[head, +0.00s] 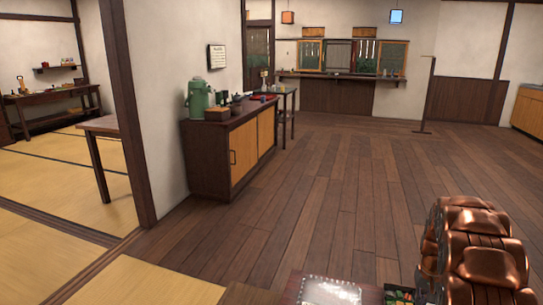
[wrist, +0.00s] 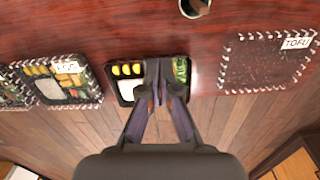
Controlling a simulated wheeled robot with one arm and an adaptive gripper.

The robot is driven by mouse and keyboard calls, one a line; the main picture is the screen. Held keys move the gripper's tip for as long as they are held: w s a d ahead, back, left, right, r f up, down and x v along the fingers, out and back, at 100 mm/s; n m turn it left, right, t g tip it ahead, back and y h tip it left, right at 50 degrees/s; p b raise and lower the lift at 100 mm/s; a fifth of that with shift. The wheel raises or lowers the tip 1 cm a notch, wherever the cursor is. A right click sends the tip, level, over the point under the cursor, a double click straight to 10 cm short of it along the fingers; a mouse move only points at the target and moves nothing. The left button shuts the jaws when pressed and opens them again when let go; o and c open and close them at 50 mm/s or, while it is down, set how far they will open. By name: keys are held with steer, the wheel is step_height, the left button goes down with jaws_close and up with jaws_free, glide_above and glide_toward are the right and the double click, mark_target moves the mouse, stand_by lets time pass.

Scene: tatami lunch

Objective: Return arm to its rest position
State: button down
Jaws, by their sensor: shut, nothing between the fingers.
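My gripper (wrist: 163,68) shows in the wrist view with its two dark fingers brought together and nothing between them. It is over a black bento tray (wrist: 112,84) on a reddish wooden table (wrist: 140,38), and hides the middle of that tray. The tray holds yellow pieces, something white and something green. How far the fingertips are above it, I cannot tell. In the head view, my copper-coloured arm is at the lower right, and the gripper itself is hidden.
A tray labelled TOFU (wrist: 265,68) lies right of the bento tray, and one labelled EGG (wrist: 66,86) with food lies left. A cup (wrist: 194,8) stands at the table's far side. A cabinet (head: 226,150) with a green flask stands ahead left; the wooden floor (head: 320,180) is open.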

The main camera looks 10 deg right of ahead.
steer(key=s+a+r+n+p, duration=0.1)
steer(key=s+a+r+p, duration=0.3)
steer(key=a+r, duration=0.45)
steer(key=s+a+r+p, duration=0.4)
steer(key=a+r, duration=0.2)
steer(key=r, duration=0.5)
steer(key=s+a+r+n+p, duration=0.1)
steer(key=s+a+r+p, duration=0.3)
steer(key=a+r, duration=0.45)
steer(key=s+a+r+n+p, duration=0.1)
steer(key=s+a+r+p, duration=0.4)
steer(key=s+r, duration=0.3)
steer(key=s+a+r+n+g+p, duration=0.1)
steer(key=s+a+r+p, duration=0.4)
steer(key=s, duration=0.9)
step_height(320, 180, up, 3)
steer(key=shift+a+f+n+g+p, duration=0.15)
steer(key=shift+n+g+p, duration=0.15)
steer(key=shift+n+p, duration=0.5)
